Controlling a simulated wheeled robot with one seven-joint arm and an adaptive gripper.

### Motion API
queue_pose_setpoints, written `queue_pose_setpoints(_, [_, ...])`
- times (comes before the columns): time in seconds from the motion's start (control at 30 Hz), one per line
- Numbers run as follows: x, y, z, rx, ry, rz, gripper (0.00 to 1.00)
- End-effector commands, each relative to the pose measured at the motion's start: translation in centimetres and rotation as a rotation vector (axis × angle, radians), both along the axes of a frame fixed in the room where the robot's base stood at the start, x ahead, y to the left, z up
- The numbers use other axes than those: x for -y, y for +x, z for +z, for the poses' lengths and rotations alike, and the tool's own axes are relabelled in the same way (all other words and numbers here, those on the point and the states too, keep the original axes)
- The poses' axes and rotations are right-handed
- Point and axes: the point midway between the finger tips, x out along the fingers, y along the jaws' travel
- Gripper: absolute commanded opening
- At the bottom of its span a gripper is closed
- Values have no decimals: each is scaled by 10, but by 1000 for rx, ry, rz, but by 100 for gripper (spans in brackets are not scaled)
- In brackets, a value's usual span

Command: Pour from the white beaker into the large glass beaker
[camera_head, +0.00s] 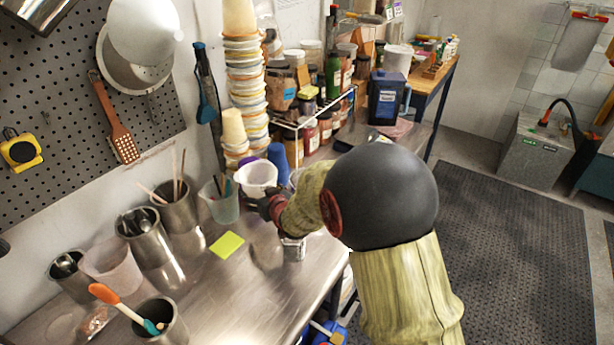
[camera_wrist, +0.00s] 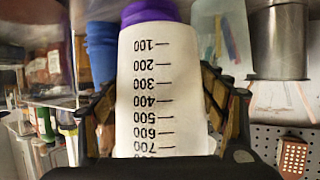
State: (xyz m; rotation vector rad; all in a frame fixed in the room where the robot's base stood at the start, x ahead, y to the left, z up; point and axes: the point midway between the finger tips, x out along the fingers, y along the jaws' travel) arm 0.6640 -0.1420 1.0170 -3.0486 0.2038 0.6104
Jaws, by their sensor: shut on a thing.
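The white beaker (camera_head: 256,177) is upright, with its open rim facing up. In the wrist view, which is upside down, the white beaker (camera_wrist: 160,85) fills the middle and shows dark volume marks. My gripper (camera_head: 268,204) is shut on its sides; the fingers (camera_wrist: 158,110) flank it in the wrist view. I cannot tell whether its base touches the table. A clear rim (camera_head: 296,176) shows just right of it, mostly hidden behind my arm; I cannot tell whether this is the large glass beaker. The contents of the white beaker are not clear.
A translucent beaker with tools (camera_head: 222,203) stands close left of the white beaker. A blue cup (camera_head: 278,156) and cup stacks (camera_head: 245,90) stand behind. Steel canisters (camera_head: 177,207) line the wall side. The steel table (camera_head: 255,290) is fairly clear in front, around a yellow note (camera_head: 227,244).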

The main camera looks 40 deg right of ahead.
Motion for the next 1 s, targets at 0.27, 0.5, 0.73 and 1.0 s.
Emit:
queue_pose_setpoints(0.27, [0,1,4,7,2,2,25])
queue_pose_setpoints(0.5, [3,0,11,23,61,2,25])
queue_pose_setpoints(0.73, [7,-1,18,52,170,2,25])
queue_pose_setpoints(1.0, [13,-2,14,91,299,2,25])
